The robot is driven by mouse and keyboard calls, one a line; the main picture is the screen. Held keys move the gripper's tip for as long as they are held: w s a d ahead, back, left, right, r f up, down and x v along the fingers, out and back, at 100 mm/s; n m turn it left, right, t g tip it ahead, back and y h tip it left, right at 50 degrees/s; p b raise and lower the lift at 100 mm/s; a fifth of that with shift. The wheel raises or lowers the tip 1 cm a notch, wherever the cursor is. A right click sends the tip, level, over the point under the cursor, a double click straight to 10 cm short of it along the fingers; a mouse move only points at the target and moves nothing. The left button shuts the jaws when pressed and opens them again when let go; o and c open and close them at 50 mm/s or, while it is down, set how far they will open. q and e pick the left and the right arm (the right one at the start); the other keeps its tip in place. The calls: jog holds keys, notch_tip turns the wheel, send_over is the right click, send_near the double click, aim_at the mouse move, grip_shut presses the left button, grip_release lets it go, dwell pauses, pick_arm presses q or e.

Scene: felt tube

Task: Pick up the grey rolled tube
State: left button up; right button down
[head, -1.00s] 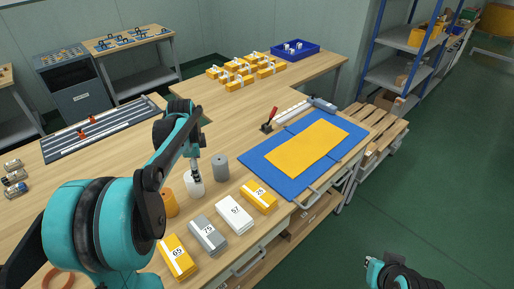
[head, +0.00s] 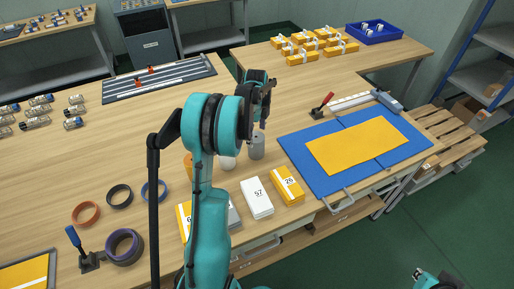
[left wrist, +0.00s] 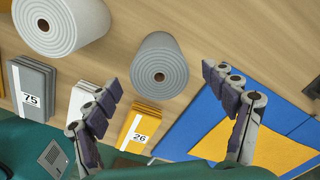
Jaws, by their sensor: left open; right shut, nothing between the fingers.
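The grey rolled tube (head: 257,147) stands upright on the wooden table. In the left wrist view it shows from above as a spiral roll (left wrist: 160,72) with a brown core hole. My left gripper (head: 264,117) is open and empty, close above the grey tube. In the left wrist view its fingers spread to either side of the roll, apart from it. A white roll (head: 228,162) stands beside the tube on the left; an orange one (head: 188,165) is mostly hidden by my arm. My right gripper (head: 420,274) is shut and empty at the lower right, away from the table.
White (head: 257,197) and yellow (head: 287,186) labelled packs lie in front of the rolls. A blue mat (head: 298,157) with a yellow sheet (head: 362,146) lies to the right. Tape rings (head: 125,247) are at the front left. The table behind the tube is largely clear.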

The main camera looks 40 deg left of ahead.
pick_arm(q)
notch_tip(320, 180, down, 2)
jog(key=shift+f, duration=0.1)
jog(key=c, duration=1.7)
jog(key=shift+r, duration=0.25)
jog(key=shift+c, duration=0.3)
